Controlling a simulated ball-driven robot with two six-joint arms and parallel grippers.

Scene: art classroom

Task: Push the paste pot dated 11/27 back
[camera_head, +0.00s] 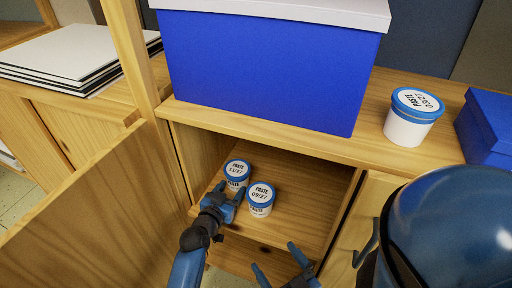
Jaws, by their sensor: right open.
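The paste pot dated 11/27 (237,171), white with a blue-rimmed lid, stands upright on the cabinet shelf (290,183), on its left side. A second paste pot, dated 09/27 (261,204), stands to its right and nearer me. My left gripper (226,195) is just in front of the 11/27 pot, close to its near side and left of the 09/27 pot. I cannot tell whether it touches the pot or whether its fingers are parted. My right gripper (279,264) is open and empty, low in front of the cabinet.
An open wooden door (90,205) stands to the left of the compartment. On the cabinet top are a large blue box (265,75), a paste pot apparently dated 03/27 (408,130) and a smaller blue box (490,125). The shelf behind the pots looks clear.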

